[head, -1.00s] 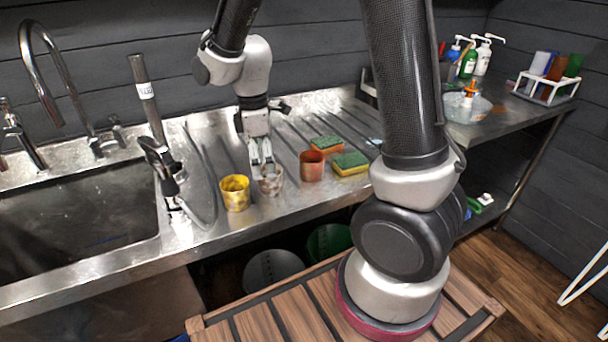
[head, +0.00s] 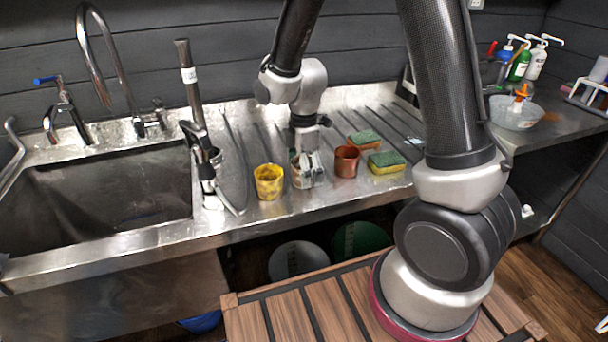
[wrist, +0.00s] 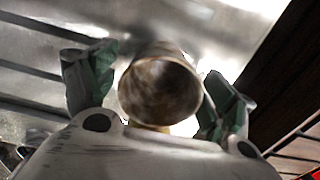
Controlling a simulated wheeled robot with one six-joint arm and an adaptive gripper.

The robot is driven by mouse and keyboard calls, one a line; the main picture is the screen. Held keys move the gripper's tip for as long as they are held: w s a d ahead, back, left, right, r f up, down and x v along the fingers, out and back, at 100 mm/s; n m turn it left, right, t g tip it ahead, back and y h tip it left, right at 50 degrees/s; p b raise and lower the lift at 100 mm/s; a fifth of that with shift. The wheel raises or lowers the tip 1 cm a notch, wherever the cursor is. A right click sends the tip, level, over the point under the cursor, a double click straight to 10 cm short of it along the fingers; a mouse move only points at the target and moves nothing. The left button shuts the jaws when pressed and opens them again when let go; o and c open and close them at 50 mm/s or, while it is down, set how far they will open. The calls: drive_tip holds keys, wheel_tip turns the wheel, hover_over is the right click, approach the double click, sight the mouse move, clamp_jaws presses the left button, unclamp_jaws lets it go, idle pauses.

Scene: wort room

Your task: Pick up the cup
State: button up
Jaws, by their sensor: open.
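A mottled grey-brown cup (wrist: 158,92) stands on the metal drainboard, its open mouth facing the wrist camera. My gripper (wrist: 157,88) is open, with one finger on each side of this cup and gaps visible beside its wall. In the head view my gripper (head: 305,168) is down at the cup, and its fingers cover much of it. A yellow cup (head: 268,186) stands just left of it, and a red-brown cup (head: 347,161) stands just right. The task does not say which cup is meant.
Two green-and-yellow sponges (head: 386,162) lie behind and right of the cups. A clear bowl (head: 515,113) and bottles (head: 520,66) stand farther right.

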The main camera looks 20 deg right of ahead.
drive_tip(key=shift+f, duration=0.25)
drive_tip(key=c, duration=1.1)
drive_tip(key=shift+c, duration=0.2)
